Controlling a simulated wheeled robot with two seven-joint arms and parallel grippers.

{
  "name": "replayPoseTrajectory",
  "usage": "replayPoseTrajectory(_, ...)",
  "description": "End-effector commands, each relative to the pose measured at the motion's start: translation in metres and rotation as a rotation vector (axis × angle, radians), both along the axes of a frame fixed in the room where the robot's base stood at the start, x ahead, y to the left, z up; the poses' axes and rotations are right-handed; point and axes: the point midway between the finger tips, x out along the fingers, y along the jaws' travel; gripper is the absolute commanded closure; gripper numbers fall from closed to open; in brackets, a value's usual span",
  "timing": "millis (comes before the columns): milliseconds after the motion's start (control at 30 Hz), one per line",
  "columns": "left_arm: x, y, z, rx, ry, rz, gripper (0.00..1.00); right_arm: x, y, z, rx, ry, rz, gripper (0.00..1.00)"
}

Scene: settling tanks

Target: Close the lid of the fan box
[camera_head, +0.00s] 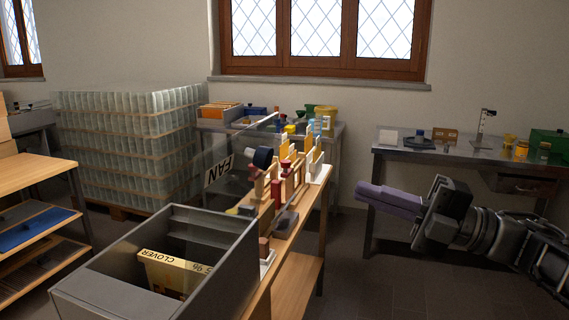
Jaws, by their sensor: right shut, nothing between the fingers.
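A grey open-topped box (95,272) stands at the lower left, with a yellow pack marked CLOVER (165,272) inside. My right gripper (364,194), with purple fingers, is shut and empty. It points left, in the air to the right of the bench and well apart from the box and panel. My left gripper is not in view.
A narrow wooden bench (300,235) runs beside the box, crowded with upright wooden and red pieces. A stack of glass jars (130,150) stands at the back left. A grey table (465,157) holds small items at right. The floor between is clear.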

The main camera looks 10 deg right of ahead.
Motion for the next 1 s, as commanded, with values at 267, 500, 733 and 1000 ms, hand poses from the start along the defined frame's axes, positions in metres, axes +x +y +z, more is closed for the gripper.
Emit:
replayPoseTrajectory(267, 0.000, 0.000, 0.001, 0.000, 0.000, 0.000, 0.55, 0.001, 0.001, 0.000, 0.002, 0.004, -0.002, 1.00)
replayPoseTrajectory(500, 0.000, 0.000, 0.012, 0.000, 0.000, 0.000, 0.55, 0.007, 0.009, 0.005, 0.001, 0.005, -0.003, 1.00)
replayPoseTrajectory(733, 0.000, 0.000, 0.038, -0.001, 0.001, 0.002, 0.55, 0.023, 0.034, 0.015, 0.004, 0.009, -0.003, 1.00)
replayPoseTrajectory(1000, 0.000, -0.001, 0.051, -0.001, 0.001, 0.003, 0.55, 0.052, 0.082, 0.023, 0.004, 0.004, 0.001, 1.00)
